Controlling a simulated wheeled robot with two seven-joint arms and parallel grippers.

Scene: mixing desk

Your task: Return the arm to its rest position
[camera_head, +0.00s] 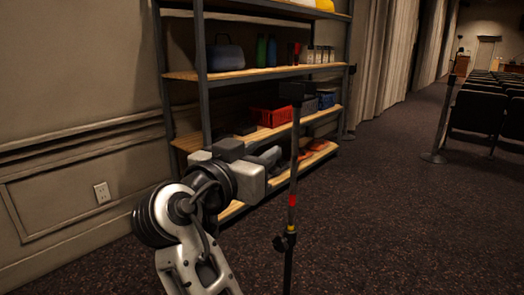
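No held object can be made out.
The pole (292,200) has red and yellow bands and a black clamp. A metal rack with wooden shelves (240,74) stands behind, holding a blue case (225,56), bottles and a red crate (270,117). Seat rows (480,115) and a post (440,125) stand right. Carpet (400,230) is open.

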